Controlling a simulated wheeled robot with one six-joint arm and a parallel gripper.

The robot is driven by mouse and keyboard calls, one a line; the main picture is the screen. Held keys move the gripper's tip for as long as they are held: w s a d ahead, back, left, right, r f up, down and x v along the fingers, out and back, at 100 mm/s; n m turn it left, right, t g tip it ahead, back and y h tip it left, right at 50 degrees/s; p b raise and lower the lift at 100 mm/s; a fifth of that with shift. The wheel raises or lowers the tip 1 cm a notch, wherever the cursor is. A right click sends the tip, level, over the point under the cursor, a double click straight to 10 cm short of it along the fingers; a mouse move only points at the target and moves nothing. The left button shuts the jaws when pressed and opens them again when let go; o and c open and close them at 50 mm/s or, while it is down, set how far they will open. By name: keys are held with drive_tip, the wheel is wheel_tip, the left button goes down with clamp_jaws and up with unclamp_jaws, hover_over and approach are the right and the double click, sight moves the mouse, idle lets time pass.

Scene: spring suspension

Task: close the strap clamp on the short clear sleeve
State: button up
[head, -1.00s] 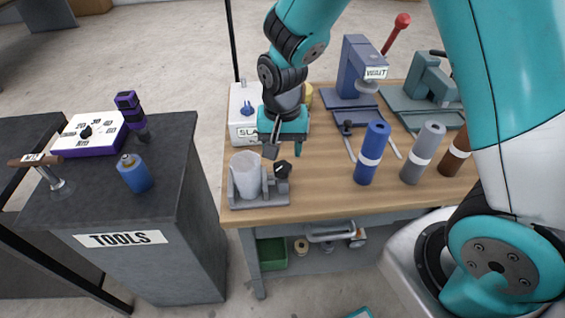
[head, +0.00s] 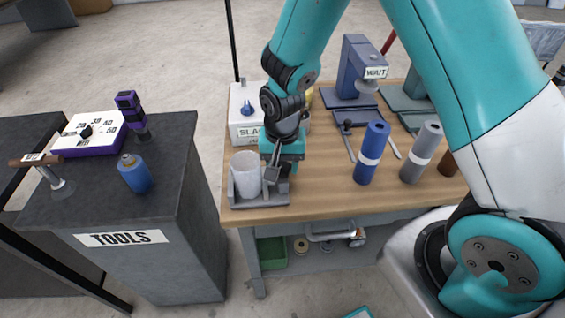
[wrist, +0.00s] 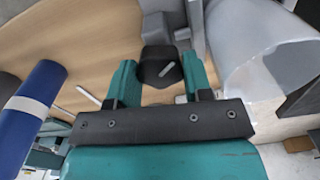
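The short clear sleeve (head: 246,174) stands upright in a grey holder (head: 262,201) at the bench's front left corner. The sleeve also fills the upper right of the wrist view (wrist: 255,40). In the head view my gripper (head: 274,170) is down at the holder's right side and hides the knob. The strap itself is not clear.
A blue roll (head: 372,153) and a grey roll (head: 421,153) stand to the right on the bench. A white box (head: 247,113) is behind my gripper. The tools cabinet (head: 140,238) is left, across a gap.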

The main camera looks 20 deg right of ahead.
sight(282, 166)
drive_tip(key=shift+m, duration=0.4)
drive_tip(key=o, duration=0.7)
drive_tip(key=shift+c, duration=0.2)
wheel_tip(282, 166, up, 18)
drive_tip(key=shift+f, duration=0.25)
